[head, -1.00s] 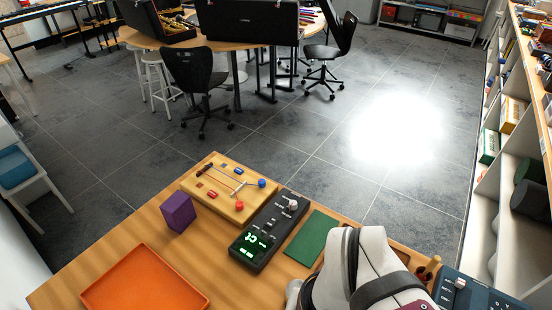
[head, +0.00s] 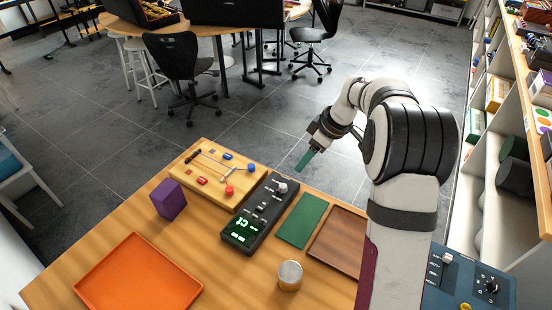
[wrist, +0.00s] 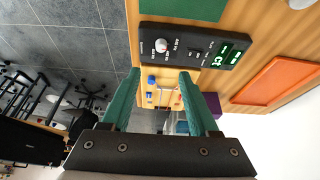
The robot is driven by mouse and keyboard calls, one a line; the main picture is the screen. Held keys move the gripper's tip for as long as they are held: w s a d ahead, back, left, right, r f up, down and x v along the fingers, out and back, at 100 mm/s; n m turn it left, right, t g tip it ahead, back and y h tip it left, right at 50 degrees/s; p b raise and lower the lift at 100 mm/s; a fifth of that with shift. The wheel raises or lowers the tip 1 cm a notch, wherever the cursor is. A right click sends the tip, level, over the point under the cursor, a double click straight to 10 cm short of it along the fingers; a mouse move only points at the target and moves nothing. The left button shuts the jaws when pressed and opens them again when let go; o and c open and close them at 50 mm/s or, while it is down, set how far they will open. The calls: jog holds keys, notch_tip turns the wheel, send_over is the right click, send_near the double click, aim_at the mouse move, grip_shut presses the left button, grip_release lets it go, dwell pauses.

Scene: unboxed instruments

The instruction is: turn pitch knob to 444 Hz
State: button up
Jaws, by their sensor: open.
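A black tuner-like device (head: 252,215) lies on the wooden table with a lit green display (head: 242,230) at its near end. The display's figures are too small for me to read surely. A pale round knob (head: 283,187) sits at its far end; it also shows in the wrist view (wrist: 161,46), with small white markings around it. My gripper (head: 305,161) has green fingers and hangs beyond the table's far edge, above and to the right of the knob.
A yellow board with coloured parts (head: 215,172) and a purple block (head: 168,200) are left of the device. A green mat (head: 302,220), brown tray (head: 340,240) and round metal-sided can (head: 290,276) are to its right. An orange tray (head: 138,275) lies at front left.

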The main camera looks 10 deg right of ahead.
aim_at(284, 186)
jog(key=x, duration=1.5)
jog(key=shift+s, duration=0.1)
grip_shut()
